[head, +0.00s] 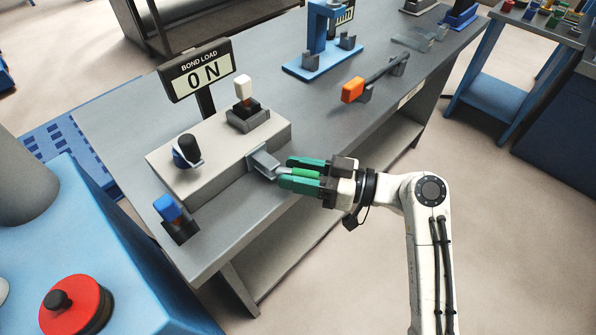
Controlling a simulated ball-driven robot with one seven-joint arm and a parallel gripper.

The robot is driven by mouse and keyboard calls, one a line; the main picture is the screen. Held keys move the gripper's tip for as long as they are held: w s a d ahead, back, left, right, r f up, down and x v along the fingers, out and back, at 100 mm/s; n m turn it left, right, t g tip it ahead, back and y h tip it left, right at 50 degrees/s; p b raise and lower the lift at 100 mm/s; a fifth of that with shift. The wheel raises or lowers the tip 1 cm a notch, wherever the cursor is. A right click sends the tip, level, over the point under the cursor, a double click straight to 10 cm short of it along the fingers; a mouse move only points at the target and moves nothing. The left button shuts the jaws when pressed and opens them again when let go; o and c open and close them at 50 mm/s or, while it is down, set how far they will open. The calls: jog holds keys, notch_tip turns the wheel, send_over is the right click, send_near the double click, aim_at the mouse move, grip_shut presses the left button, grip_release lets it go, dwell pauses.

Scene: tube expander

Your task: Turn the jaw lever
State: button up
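A beige box (205,172) stands on the grey bench, with a metal bracket (263,161) on its front right side. My gripper (290,173) reaches in from the right. A white-handled lever (243,89) and a black knob (188,147) stand on top of the box.
A "BOND LOAD" display (197,71) reading 0 N stands behind the box. A blue block in a holder (168,208) is at the bench's near left. An orange-ended tool (354,89) and a blue stand (322,55) are farther back. A red button (75,306) is at lower left.

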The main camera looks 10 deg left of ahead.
jog(key=d, duration=0.3)
jog(key=s+d, duration=0.1)
jog(key=d, duration=0.6)
jog(key=shift+s+d, duration=0.3)
jog(key=shift+d, duration=0.05)
